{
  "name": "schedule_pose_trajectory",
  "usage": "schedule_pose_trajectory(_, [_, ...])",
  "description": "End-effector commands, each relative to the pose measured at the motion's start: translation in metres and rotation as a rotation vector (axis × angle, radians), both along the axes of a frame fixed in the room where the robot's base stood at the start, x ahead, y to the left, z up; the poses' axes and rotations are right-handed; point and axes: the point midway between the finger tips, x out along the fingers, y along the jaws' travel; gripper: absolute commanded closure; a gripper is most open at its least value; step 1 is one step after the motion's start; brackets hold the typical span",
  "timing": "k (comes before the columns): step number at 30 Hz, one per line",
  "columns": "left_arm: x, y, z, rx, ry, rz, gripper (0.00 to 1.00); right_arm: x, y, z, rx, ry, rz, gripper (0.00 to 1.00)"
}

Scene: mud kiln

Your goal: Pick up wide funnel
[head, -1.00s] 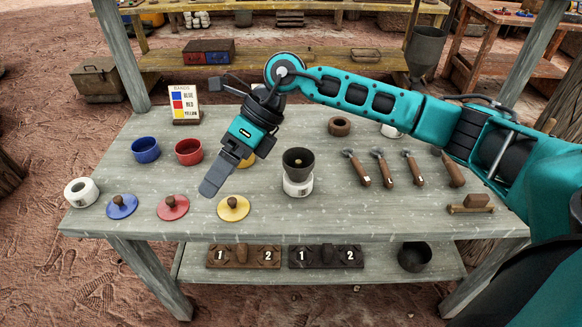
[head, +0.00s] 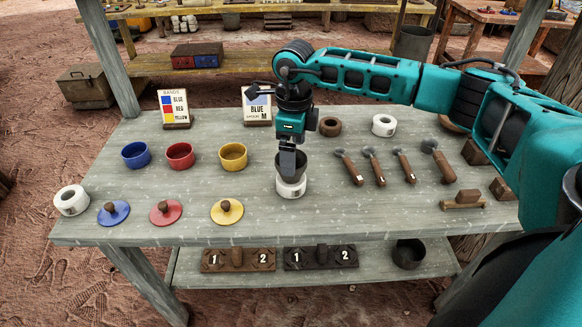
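A dark grey funnel-like cup (head: 303,170), which seems to be the wide funnel, sits upright on a white ring-shaped holder (head: 291,188) near the middle of the table. My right gripper (head: 288,170) points down over it, its fingers overlapping the cup's rim and mouth in the head view. The fingers show nearly edge-on, so I cannot tell whether they are open, shut or touching the cup. They hide part of the cup's opening. My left gripper is not in view.
Blue (head: 136,155), red (head: 180,156) and yellow (head: 233,157) cups stand to the left, their lids (head: 165,212) in front. Several wooden-handled tools (head: 375,165) lie right. White rings (head: 71,200) and a brown ring (head: 330,127) are around. Sign cards (head: 257,106) stand behind.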

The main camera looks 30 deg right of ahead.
Motion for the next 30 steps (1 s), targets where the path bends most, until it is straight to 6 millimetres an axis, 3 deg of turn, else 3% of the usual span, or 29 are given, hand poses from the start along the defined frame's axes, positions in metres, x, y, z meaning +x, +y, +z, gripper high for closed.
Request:
schedule_pose_trajectory(9, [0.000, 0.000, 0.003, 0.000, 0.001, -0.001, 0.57, 0.000, 0.008, -0.044, 0.000, 0.004, 0.001, 0.00])
schedule_pose_trajectory(19, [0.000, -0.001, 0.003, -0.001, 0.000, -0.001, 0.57, 0.001, 0.007, -0.051, 0.001, 0.002, 0.001, 0.00])
schedule_pose_trajectory(30, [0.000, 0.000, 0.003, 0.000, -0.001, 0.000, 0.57, 0.001, 0.007, -0.051, 0.001, 0.002, 0.001, 0.35])
